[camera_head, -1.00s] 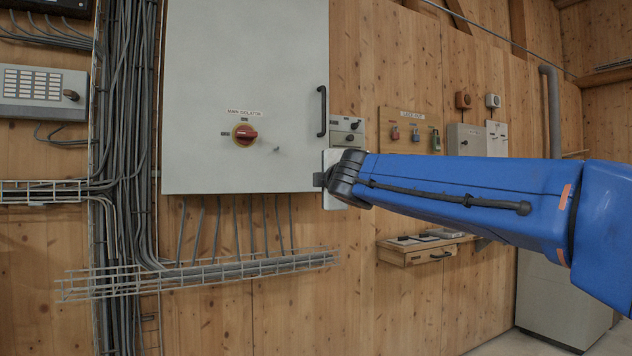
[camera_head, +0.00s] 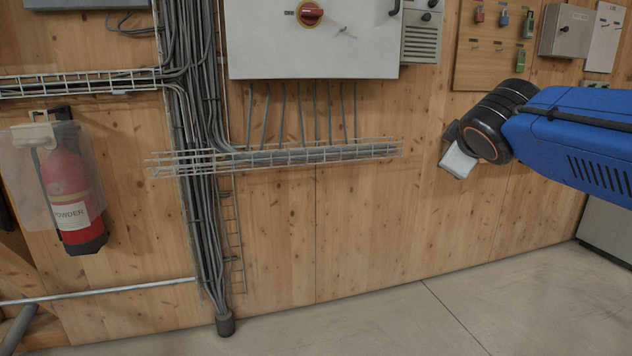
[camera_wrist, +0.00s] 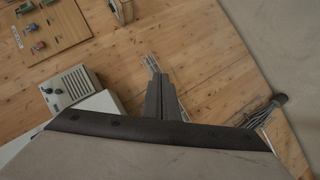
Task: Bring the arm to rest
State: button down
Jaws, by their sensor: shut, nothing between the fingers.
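My gripper (camera_wrist: 163,80) shows in the wrist view as dark fingers close together, shut with nothing between them. In the head view my blue arm reaches in from the right, and its dark wrist stands in front of the wooden wall, right of the cable basket. The fingers cannot be made out clearly there. A pale grey block hangs below the wrist. The main isolator cabinet (camera_head: 370,58) is up and left of the wrist, apart from it, with its red isolator switch (camera_head: 310,13).
A wire cable basket (camera_head: 290,155) runs along the wall. A padlock board (camera_head: 490,65) hangs behind and above my wrist; it also shows in the wrist view (camera_wrist: 62,30). A fire extinguisher (camera_head: 72,195) hangs at the left. The floor (camera_head: 400,320) in front is clear.

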jog(key=s+f+m+g+y, duration=0.2)
jog(key=s+f+m+g, duration=0.6)
jog(key=s+f, duration=1.9)
notch_tip(320, 180, down, 4)
jog(key=shift+r+m+y, duration=0.1)
jog(key=shift+m+y, duration=0.2)
jog(key=shift+m, duration=0.5)
jog(key=shift+a, duration=0.1)
